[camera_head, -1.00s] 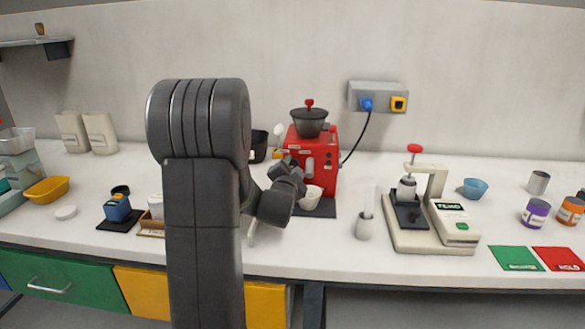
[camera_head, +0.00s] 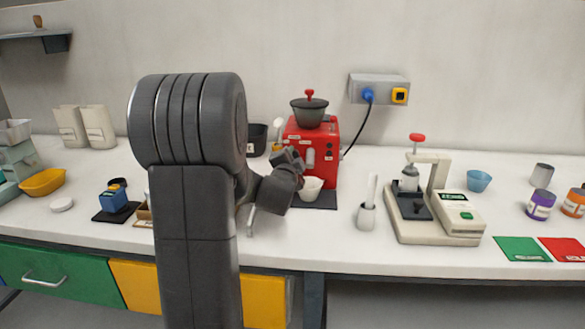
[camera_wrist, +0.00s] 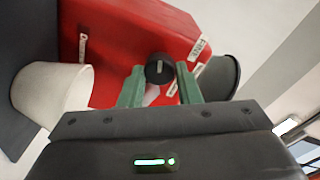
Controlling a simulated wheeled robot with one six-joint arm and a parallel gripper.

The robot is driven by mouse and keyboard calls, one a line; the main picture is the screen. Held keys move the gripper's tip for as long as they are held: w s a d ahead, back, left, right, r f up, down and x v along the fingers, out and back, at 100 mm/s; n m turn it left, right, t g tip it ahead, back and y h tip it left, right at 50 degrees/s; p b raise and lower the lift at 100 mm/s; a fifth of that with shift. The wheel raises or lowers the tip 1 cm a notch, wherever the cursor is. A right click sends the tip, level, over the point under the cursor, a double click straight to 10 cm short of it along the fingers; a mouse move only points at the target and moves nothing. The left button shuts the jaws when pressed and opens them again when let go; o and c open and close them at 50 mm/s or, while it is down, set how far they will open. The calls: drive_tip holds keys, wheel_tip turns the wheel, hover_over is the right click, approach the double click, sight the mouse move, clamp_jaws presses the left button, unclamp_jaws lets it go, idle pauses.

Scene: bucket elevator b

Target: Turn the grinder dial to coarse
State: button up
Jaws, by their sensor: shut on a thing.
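The red grinder (camera_head: 324,135) stands on the counter with a dark hopper (camera_head: 309,112) on top. Its red body also fills the upper part of the wrist view (camera_wrist: 120,40). The round black dial (camera_wrist: 160,69) with a pale mark sits on the grinder's face, with small white labels around it. My gripper (camera_wrist: 160,88) has its green fingers on either side of the dial, shut on it. In the head view my gripper (camera_head: 290,163) is at the grinder's front left, and the dial is hidden behind it.
A white cup (camera_head: 310,188) stands on a dark mat before the grinder; it is close to my fingers in the wrist view (camera_wrist: 50,92). A white holder (camera_head: 366,216) and a press-like device (camera_head: 432,215) stand to the right. A black cord runs to the wall socket box (camera_head: 379,89).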

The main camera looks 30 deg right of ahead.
drive_tip(key=shift+m+y+b, duration=0.4)
drive_tip(key=shift+m+b, duration=4.2)
drive_tip(key=shift+b, duration=0.6)
drive_tip(key=o, duration=0.7)
drive_tip(key=shift+d, duration=0.1)
drive_tip(key=shift+s, duration=0.15)
drive_tip(key=p+v, duration=0.1)
drive_tip(key=v, duration=1.2)
drive_tip(key=shift+s+a, duration=0.2)
drive_tip(key=shift+a, duration=0.15)
